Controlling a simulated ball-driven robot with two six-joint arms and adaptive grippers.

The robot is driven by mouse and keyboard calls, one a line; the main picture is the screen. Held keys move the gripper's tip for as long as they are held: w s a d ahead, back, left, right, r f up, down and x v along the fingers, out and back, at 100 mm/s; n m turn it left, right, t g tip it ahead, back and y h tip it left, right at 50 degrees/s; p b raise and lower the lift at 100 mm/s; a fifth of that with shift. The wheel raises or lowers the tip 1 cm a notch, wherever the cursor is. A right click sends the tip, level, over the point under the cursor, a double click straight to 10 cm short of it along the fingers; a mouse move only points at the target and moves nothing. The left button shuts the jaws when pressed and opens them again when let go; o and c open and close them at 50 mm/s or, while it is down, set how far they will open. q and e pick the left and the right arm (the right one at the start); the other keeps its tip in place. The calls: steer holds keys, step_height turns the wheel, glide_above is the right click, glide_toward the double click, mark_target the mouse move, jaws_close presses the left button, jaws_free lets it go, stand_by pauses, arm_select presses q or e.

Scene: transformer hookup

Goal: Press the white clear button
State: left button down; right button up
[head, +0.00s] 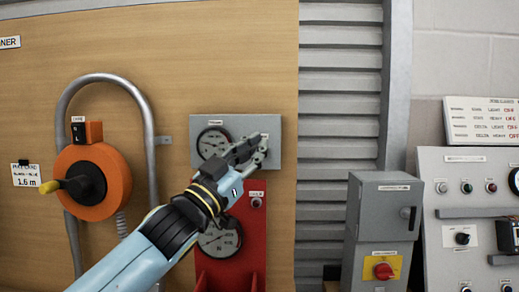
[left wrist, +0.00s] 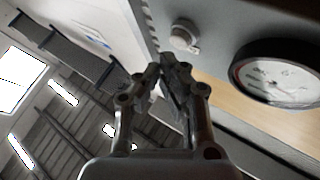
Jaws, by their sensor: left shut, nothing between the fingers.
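A round whitish button (left wrist: 185,37) sits on the grey gauge panel (head: 180,155), to the left of the gauge in the left wrist view. I cannot read any marking on it. In the head view my left fingers cover most of that spot. My left gripper (head: 257,148) is in front of the panel's right part, fingers together and empty. In the left wrist view its fingertips (left wrist: 166,72) are below the button, with a visible gap in the picture. I cannot tell the depth between them. My right gripper is not in view.
A round gauge (head: 213,142) is on the panel's left. A red device with a dial (head: 220,238) is below. An orange reel (head: 75,200) is on the board at left. A grey box with a red knob (head: 383,271) and a control panel (head: 470,170) stand at right.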

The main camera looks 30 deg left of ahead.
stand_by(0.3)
arm_select(q)
steer(key=shift+w, duration=0.1)
steer(key=shift+w+a, duration=0.2)
steer(key=shift+w, duration=0.1)
steer(key=shift+w+a, duration=0.2)
steer(key=shift+w, duration=0.2)
stand_by(0.6)
steer(key=shift+s+d, duration=0.1)
steer(key=shift+s, duration=0.05)
stand_by(0.3)
steer(key=shift+s+d+p, duration=0.3)
steer(key=shift+s, duration=0.35)
steer(key=shift+s+d+p, duration=0.2)
steer(key=shift+s+d, duration=0.15)
steer(key=shift+s, duration=0.4)
steer(key=shift+s+d+p, duration=0.2)
steer(key=shift+s+d, duration=0.2)
steer(key=shift+s, duration=0.35)
steer(key=shift+s+d+p, duration=0.2)
steer(key=shift+s+d, duration=0.15)
steer(key=shift+s, duration=0.4)
